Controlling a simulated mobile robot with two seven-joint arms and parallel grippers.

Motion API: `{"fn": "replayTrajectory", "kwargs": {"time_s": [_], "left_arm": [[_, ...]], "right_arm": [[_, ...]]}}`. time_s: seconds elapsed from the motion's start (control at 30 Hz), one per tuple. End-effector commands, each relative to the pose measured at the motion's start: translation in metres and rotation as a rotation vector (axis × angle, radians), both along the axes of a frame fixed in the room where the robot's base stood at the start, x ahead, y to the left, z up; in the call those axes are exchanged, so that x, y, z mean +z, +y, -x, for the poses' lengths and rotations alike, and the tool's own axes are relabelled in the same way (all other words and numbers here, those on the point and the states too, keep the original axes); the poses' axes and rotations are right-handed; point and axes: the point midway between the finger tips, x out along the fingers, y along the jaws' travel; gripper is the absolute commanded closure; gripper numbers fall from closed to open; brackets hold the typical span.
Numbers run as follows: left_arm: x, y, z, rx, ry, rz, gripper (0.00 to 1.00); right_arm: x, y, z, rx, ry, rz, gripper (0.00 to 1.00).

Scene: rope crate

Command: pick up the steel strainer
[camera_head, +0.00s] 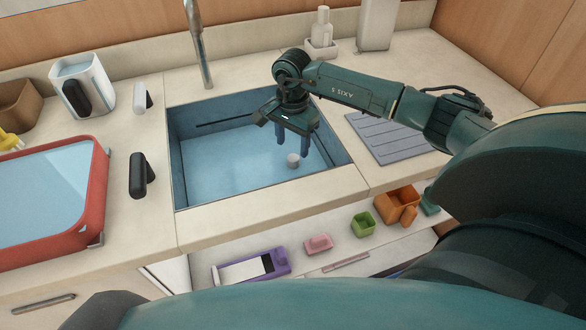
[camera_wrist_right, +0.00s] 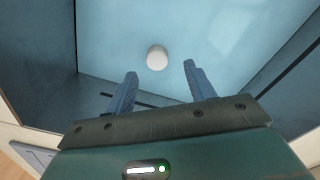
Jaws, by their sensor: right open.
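A small pale grey, round-topped piece, which I take for the steel strainer (camera_head: 293,160), is in the blue sink (camera_head: 215,172), toward its right side. My right gripper (camera_head: 294,147) reaches down into the sink just above and behind it, with its two fingers apart and nothing between them. In the right wrist view the strainer (camera_wrist_right: 157,57) shows as a pale disc just beyond the open fingertips (camera_wrist_right: 160,69), roughly centred between them. A gap between fingers and strainer seems to remain, but its depth is hard to judge. My left gripper is not in view.
The sink walls surround the right gripper, and a faucet (camera_head: 199,45) rises behind the sink. A grey ribbed mat (camera_head: 385,137) lies at right. An open drawer below holds a purple item (camera_head: 250,266) and small boxes.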

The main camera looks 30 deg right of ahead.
Motion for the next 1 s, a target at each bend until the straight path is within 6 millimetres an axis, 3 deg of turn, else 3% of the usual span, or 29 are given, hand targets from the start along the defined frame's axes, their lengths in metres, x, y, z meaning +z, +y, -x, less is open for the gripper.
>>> {"fn": "replayTrajectory", "kwargs": {"time_s": [0.23, 0.53, 0.8, 1.0], "left_arm": [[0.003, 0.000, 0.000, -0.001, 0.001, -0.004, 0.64], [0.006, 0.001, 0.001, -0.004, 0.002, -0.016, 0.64], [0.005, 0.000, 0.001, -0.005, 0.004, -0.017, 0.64], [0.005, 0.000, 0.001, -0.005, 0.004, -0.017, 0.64]], "right_arm": [[-0.019, 0.001, 0.002, 0.001, 0.002, -0.002, 0.46], [-0.059, 0.002, 0.006, 0.000, 0.000, -0.003, 0.46], [-0.063, 0.001, 0.005, 0.000, -0.002, -0.003, 0.46], [-0.062, 0.001, 0.005, 0.000, -0.002, -0.002, 0.62]]}}
